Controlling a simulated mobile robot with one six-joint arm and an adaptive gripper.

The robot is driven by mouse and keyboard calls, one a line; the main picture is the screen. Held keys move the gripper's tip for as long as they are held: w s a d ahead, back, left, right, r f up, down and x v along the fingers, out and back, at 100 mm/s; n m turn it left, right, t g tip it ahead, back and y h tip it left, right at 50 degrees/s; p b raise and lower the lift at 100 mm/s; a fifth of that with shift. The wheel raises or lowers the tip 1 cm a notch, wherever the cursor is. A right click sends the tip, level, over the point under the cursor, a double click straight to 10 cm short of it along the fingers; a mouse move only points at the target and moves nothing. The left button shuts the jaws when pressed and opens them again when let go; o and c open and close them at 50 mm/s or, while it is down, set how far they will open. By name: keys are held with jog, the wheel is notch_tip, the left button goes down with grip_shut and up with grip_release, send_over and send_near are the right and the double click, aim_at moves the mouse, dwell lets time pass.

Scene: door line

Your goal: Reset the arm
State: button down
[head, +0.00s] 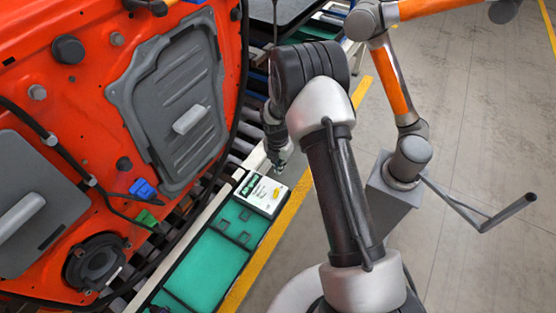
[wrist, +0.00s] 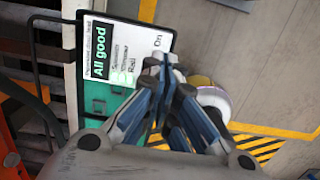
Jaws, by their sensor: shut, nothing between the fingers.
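My arm rises through the middle of the head view and bends over, with my gripper (head: 279,167) hanging down at its far end. The gripper is just above the far end of a teal tray (head: 212,262), over a white and green panel (head: 262,193). In the wrist view, my gripper's blue-grey fingers (wrist: 160,66) are shut with nothing between them. The panel (wrist: 118,55) shows there with a dark rim and the words "All good". I cannot tell the exact gap between fingertips and panel.
A large orange door (head: 90,75) with grey covers (head: 182,95) fills the left, beside a roller conveyor. Another orange and silver arm (head: 395,85) stands at the right. A white round object (wrist: 212,98) lies behind the fingers. Grey floor (head: 470,250) is open at the right.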

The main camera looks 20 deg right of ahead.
jog(key=shift+r, duration=0.1)
jog(key=s+r+m+t+b, duration=0.1)
jog(key=s+r+m, duration=0.25)
jog(key=r, duration=0.45)
jog(key=s+r+m+b, duration=0.25)
jog(key=r+m, duration=0.25)
jog(key=r, duration=0.3)
jog(key=s+r+m+t+b, duration=0.1)
jog(key=s+r+m, duration=0.35)
jog(key=r, duration=0.45)
jog(key=s+a+r+m+t+b, duration=0.1)
jog(key=s+r+m, duration=0.1)
jog(key=s+m, duration=0.5)
jog(key=s+a+r+m+b, duration=0.1)
jog(key=s+m, duration=0.6)
jog(key=s, duration=0.7)
jog(key=shift+s+r+t+y+b, duration=0.2)
jog(key=shift+r+t+y+b, duration=0.2)
jog(key=shift+r+b, duration=0.3)
